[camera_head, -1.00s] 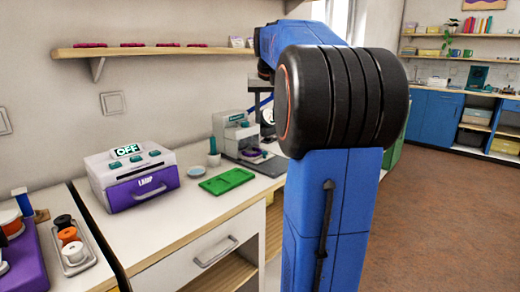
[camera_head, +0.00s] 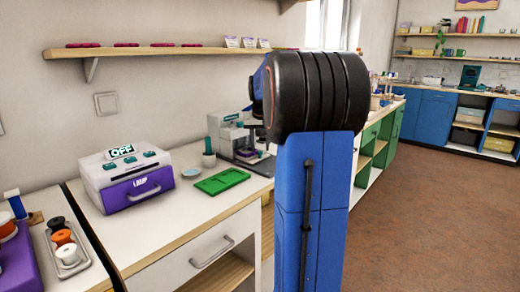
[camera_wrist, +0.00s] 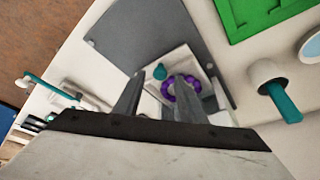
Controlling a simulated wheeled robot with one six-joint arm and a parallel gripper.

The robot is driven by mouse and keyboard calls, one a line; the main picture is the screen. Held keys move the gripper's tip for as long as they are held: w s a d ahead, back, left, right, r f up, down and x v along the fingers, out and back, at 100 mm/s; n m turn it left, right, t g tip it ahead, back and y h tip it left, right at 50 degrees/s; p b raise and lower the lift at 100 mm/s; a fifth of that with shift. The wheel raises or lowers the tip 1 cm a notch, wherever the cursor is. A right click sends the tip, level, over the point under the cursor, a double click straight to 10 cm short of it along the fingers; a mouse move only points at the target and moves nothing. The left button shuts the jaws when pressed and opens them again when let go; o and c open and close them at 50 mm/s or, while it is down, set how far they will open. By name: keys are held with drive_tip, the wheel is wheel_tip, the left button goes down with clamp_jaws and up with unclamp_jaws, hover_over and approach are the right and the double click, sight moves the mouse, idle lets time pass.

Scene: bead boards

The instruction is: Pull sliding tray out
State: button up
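A white and grey machine (camera_head: 228,132) with a teal label stands on a dark mat at the back of the counter. In the wrist view a purple ring (camera_wrist: 181,89) shows on its pale part, beside a teal knob (camera_wrist: 160,72). My gripper (camera_wrist: 158,84) points at this part, its two fingers apart with nothing visibly held between them. I cannot tell its height above the machine. A white lamp box (camera_head: 105,168) with a purple front (camera_head: 148,187) reads OFF and stands left, clear of the gripper.
A green tray (camera_head: 222,181), a pale blue dish (camera_head: 191,172) and a white cup with a teal stick (camera_head: 209,156) lie between the lamp box and machine. A shelf (camera_head: 150,50) runs above. Spools (camera_head: 64,246) sit front left.

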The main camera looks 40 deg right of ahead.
drive_tip(key=shift+x, duration=1.05)
clamp_jaws()
drive_tip(key=s, duration=0.7)
drive_tip(key=s+d, duration=0.1)
drive_tip(key=s, duration=0.3)
drive_tip(key=shift+s, duration=0.15)
unclamp_jaws()
drive_tip(key=shift+s, duration=0.15)
drive_tip(key=v, duration=1.7)
drive_tip(key=shift+r, duration=0.25)
